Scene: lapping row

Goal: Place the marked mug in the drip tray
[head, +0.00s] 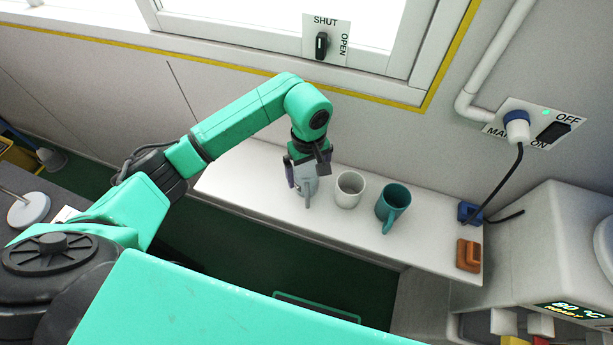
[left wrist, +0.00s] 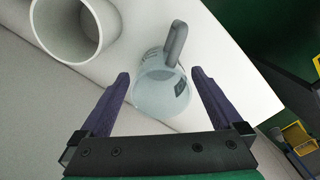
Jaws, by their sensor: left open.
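The marked mug is pale grey-blue with dark lettering. It stands on the white shelf (head: 250,190), partly hidden by my left gripper (head: 307,172) in the head view, where its handle (head: 308,196) points towards me. In the left wrist view the mug (left wrist: 160,95) lies between the open fingers of the left gripper (left wrist: 160,76), with a gap on each side. Its grey handle points away from the gripper's palm. I cannot make out the drip tray for certain. My right gripper is not in view.
A white cup (head: 349,190) stands close to the right of the marked mug. A teal mug (head: 391,207) is further right. Blue (head: 469,212) and orange (head: 468,254) blocks are at the shelf's right end, near a cable and a white machine (head: 552,235). The shelf's left part is clear.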

